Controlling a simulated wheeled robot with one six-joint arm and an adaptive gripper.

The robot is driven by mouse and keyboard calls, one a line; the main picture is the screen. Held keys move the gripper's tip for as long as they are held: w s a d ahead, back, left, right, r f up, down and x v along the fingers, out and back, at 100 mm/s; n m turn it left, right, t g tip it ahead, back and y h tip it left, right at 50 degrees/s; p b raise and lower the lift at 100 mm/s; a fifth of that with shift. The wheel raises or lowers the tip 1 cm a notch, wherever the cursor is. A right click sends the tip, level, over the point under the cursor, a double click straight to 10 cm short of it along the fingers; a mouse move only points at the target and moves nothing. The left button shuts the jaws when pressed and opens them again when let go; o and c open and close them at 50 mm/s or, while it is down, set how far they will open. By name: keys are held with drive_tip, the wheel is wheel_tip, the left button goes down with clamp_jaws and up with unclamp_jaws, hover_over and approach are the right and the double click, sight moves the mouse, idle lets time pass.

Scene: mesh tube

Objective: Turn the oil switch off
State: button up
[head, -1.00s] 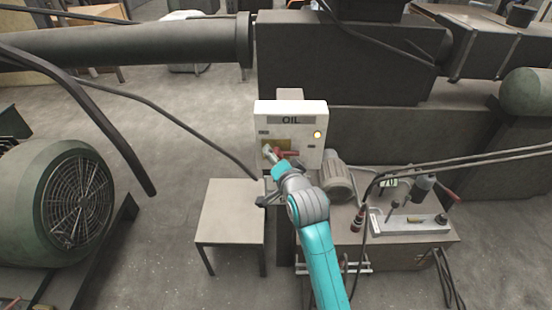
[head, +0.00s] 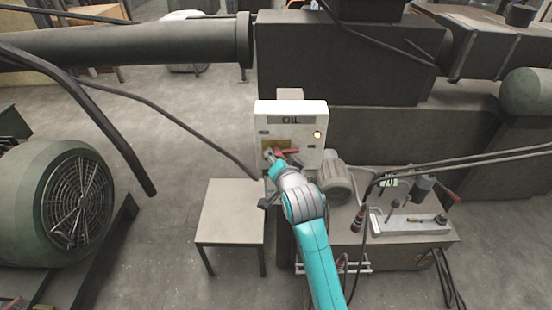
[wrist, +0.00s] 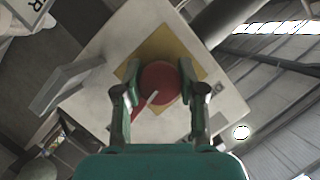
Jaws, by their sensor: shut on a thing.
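The white oil box (head: 265,112) carries an "OIL" label and a lit amber lamp (head: 317,134) at its right. A red rotary switch (wrist: 160,84) sits on a yellow plate (wrist: 132,66) on the box face. In the head view the red handle (head: 291,152) shows just right of my gripper (head: 270,155). In the wrist view my gripper (wrist: 158,90) has one finger on each side of the red switch, shut on it. The switch's red handle points down and left in that view. Part of the switch is hidden behind my gripper in the head view.
A small grey table (head: 232,210) stands below and left of the box. A grey motor (head: 336,180) and a bench with tools (head: 410,222) are at the right. A large green fan motor (head: 60,205) is at the left. Hoses cross at the right.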

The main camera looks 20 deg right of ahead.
drive_tip(key=n+g+h, duration=0.1)
drive_tip(key=n, duration=0.1)
drive_tip(key=shift+n, duration=0.3)
drive_tip(key=n+h, duration=0.2)
drive_tip(key=n, duration=0.1)
drive_tip(key=shift+g, duration=0.4)
drive_tip(key=n+h, duration=0.2)
drive_tip(key=n, duration=0.1)
drive_tip(key=shift+g, duration=0.3)
drive_tip(key=shift+n+h, duration=0.9)
drive_tip(key=shift+n, duration=0.2)
drive_tip(key=o, duration=1.2)
drive_tip(key=shift+c, duration=0.2)
drive_tip(key=v, duration=1.2)
